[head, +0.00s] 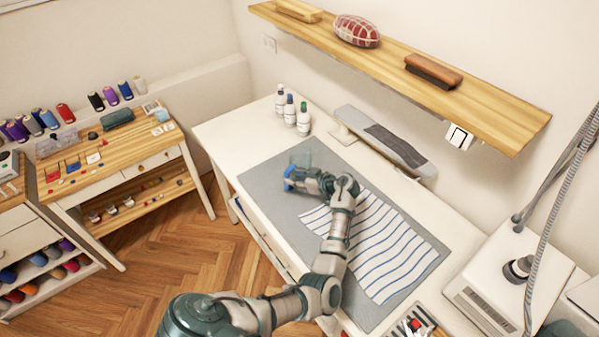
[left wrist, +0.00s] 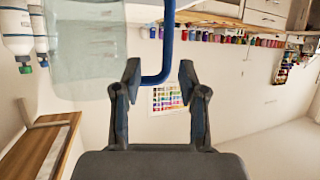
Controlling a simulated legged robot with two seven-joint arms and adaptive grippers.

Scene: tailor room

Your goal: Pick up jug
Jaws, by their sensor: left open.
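The jug (head: 301,159) is clear with a blue handle and stands at the far left part of the grey mat on the white table. In the left wrist view its clear body (left wrist: 84,55) fills the upper left, and its blue handle (left wrist: 167,45) hangs beside it. My left gripper (head: 292,181) is at the handle side of the jug. Its two fingers (left wrist: 161,80) are open, with the curved end of the handle appearing between the fingertips. Whether they touch it I cannot tell. My left gripper partly hides the jug in the head view. My right gripper is not in view.
Several white bottles (head: 290,111) stand behind the jug. A striped cloth (head: 385,250) lies on the grey mat (head: 262,172), under my left arm. An ironing board (head: 385,140) stands by the wall, beneath a wooden shelf (head: 480,105).

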